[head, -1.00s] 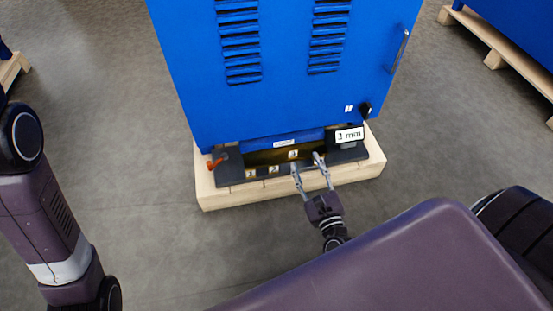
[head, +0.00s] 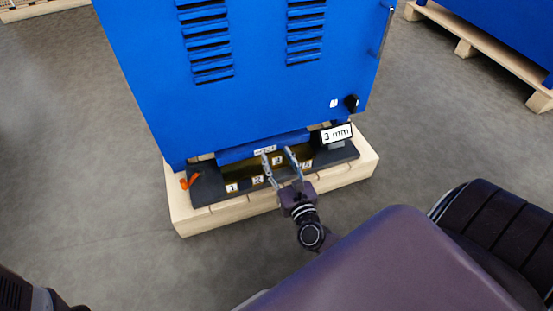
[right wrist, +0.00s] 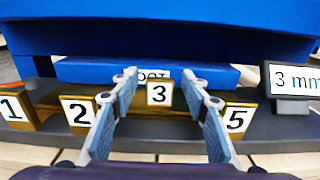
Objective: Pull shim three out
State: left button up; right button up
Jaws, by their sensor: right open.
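Shim three (right wrist: 159,94) is a brass-coloured block with a white "3" label, under the blue cabinet's front edge. It also shows in the head view (head: 278,160). My right gripper (head: 276,155) is open and empty. In the right wrist view its two fingers (right wrist: 158,82) stand left and right of the "3" label, with gaps on both sides. How far the fingertips reach in depth, I cannot tell. My left gripper is out of view; only part of my left arm shows at the head view's lower left corner.
Shim 1 (right wrist: 14,108) and shim 2 (right wrist: 80,115) stand to the left, and shim 5 (right wrist: 237,119) to the right. A "3 mm" sign (head: 336,134) stands right. The blue cabinet (head: 250,100) overhangs the row. An orange part (head: 190,181) is at the left end.

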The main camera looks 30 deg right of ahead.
jog(key=shift+w+d, duration=0.1)
jog(key=shift+w, duration=0.3)
grip_shut()
